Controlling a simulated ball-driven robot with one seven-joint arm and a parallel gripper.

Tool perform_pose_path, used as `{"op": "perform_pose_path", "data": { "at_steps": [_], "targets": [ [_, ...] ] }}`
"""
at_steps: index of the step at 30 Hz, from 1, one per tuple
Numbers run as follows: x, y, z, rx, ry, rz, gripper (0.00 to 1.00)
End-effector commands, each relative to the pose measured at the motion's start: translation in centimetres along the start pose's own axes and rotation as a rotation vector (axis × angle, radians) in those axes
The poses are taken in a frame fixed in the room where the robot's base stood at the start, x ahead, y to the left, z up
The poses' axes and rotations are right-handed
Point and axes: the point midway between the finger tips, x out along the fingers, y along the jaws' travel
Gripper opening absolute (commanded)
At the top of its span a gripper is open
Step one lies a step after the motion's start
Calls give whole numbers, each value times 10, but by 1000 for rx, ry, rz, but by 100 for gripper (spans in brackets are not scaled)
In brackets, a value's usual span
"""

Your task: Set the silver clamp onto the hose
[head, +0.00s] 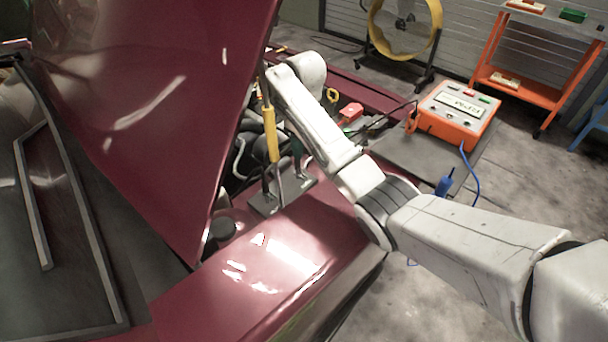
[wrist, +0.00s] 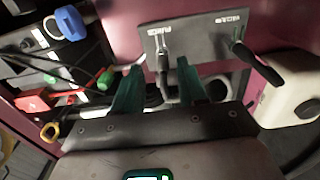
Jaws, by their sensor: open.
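My gripper (wrist: 160,88) is open, its two green fingers apart and pointing at a grey labelled panel (wrist: 205,40). A small silver piece with a dark handle (wrist: 163,48), likely the silver clamp, is at the panel's left label, between and just beyond the fingers. I cannot tell whether the fingers touch it. A second dark handle (wrist: 258,62) is at the right label. Curved grey hoses (head: 239,155) show in the engine bay; which one is meant is unclear.
The raised maroon hood (head: 150,90) stands left of my arm. A yellow-sleeved strut (head: 270,133) rises close to my gripper. A battery with red (wrist: 32,103) and green clamps and cables is nearby. An orange charger (head: 455,112) sits at right.

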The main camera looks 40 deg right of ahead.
Motion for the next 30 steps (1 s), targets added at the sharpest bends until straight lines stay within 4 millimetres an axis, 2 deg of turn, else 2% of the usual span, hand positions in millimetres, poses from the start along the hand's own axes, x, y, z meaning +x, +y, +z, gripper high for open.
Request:
{"op": "perform_pose_path", "data": {
  "at_steps": [12,16,21,30],
  "targets": [
    [70,0,2,0,-5,-1,42],
    [87,0,1,0,-4,0,42],
    [99,0,1,0,-3,-1,42],
    [101,0,1,0,-2,-1,42]
  ]
}}
